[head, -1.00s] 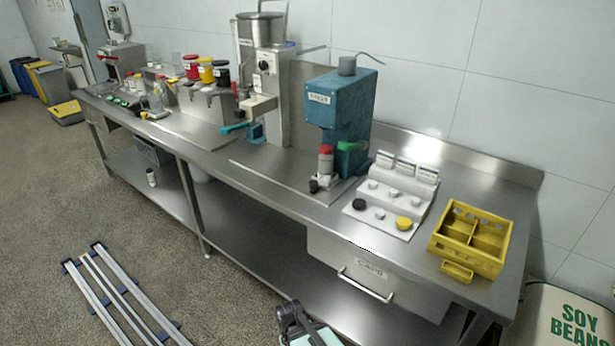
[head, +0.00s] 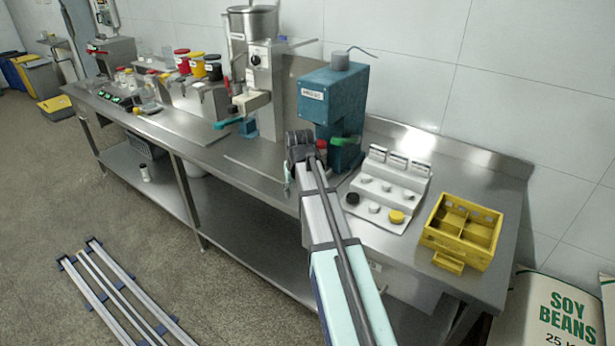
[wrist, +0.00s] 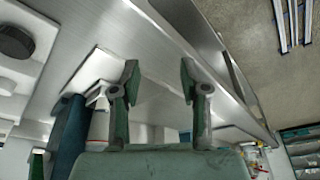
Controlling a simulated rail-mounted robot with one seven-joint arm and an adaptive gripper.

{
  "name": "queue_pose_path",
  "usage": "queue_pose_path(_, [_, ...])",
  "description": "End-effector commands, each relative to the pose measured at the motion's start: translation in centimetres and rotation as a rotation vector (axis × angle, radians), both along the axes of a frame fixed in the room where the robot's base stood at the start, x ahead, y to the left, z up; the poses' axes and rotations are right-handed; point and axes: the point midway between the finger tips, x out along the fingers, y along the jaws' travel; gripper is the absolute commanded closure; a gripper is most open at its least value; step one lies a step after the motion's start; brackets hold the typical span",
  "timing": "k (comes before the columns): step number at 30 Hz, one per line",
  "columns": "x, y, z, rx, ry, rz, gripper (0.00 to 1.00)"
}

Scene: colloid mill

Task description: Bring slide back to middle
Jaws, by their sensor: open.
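The blue capping machine (head: 330,100) stands on the bench, with a green handle (head: 346,141) on its right side. Its slide, at the machine's foot, is mostly hidden behind my arm in the head view. Only a bit of the red bottle cap (head: 321,144) shows there. In the wrist view a white piece (wrist: 92,70), which may be part of the slide, lies left of my fingers by the blue body (wrist: 66,125). My gripper (wrist: 158,85) is open and empty, over the bench in front of the machine. I cannot tell whether it touches anything.
Right of the machine is a white cap tray (head: 375,215) with black, white and yellow caps. A yellow crate (head: 462,232) stands at the bench's right end. The metal mill (head: 258,80) is to the left.

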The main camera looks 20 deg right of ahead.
Motion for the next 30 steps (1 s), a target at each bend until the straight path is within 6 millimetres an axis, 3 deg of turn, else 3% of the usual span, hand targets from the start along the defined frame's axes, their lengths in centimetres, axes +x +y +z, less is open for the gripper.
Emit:
queue_pose_path(1, [1.4,-1.6,2.9,-0.006,-0.024,-0.016,0.55])
queue_pose_path(6, [2.6,-4.9,9.5,-0.018,-0.071,-0.051,0.55])
queue_pose_path(9, [2.8,-5.9,11.8,-0.023,-0.085,-0.062,0.55])
queue_pose_path(12, [2.8,-6.4,12.8,-0.026,-0.094,-0.068,0.55])
queue_pose_path(20, [3.6,-6.7,11.0,-0.026,-0.092,-0.069,0.55])
queue_pose_path(30, [5.9,-7.4,5.4,-0.026,-0.091,-0.069,0.55])
